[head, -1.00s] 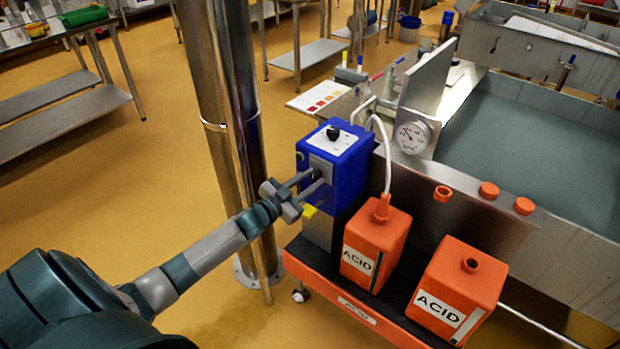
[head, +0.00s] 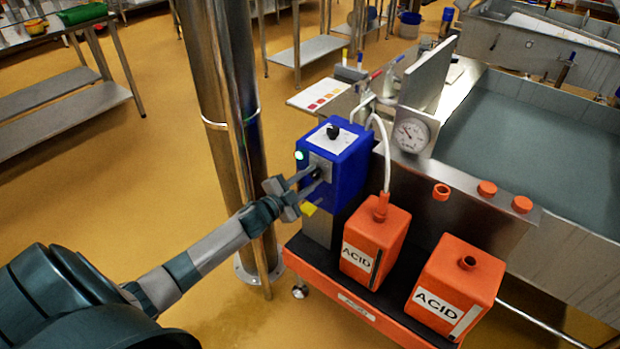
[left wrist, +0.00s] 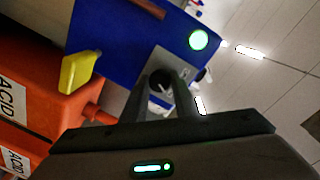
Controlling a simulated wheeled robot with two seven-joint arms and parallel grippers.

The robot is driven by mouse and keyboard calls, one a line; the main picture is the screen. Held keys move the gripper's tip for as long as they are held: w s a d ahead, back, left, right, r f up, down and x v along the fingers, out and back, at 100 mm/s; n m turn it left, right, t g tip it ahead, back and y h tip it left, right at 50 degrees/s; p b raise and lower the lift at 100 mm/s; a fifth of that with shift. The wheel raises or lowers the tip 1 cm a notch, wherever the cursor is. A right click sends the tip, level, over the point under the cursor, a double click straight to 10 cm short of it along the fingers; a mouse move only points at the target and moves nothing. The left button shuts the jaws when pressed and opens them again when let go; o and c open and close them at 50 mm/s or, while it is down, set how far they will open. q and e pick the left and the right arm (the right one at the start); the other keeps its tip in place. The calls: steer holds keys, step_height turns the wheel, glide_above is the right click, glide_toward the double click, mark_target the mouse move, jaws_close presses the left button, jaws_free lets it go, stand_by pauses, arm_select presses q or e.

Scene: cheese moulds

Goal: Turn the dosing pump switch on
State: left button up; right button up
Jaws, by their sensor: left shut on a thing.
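The blue dosing pump (head: 345,170) stands on a metal post at the left end of the orange cart. A lit green lamp (head: 300,155) shows on its front; the lamp also glows in the left wrist view (left wrist: 198,40). A dark rotary switch (left wrist: 162,84) sits on a grey plate on the pump's front. My left gripper (head: 317,172) is at this plate, its two fingers on either side of the switch and shut on it. In the left wrist view the fingers (left wrist: 160,90) partly cover the switch. My right gripper is not in view.
Two orange acid cans (head: 375,240) (head: 455,290) stand on the cart (head: 335,290), right of the pump. A white hose runs to the nearer-left can. A steel column (head: 232,130) stands left of the pump, close behind my left arm. A gauge (head: 411,134) is at the right.

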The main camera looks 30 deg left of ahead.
arm_select(q)
steer(key=o, duration=1)
steer(key=shift+s, duration=0.1)
steer(key=shift+s, duration=0.45)
steer(key=s, duration=0.5)
steer(key=s+a+b, duration=0.1)
steer(key=s, duration=0.4)
steer(key=s+a+r+b, duration=0.1)
steer(key=s, duration=0.5)
steer(key=shift+s, duration=0.1)
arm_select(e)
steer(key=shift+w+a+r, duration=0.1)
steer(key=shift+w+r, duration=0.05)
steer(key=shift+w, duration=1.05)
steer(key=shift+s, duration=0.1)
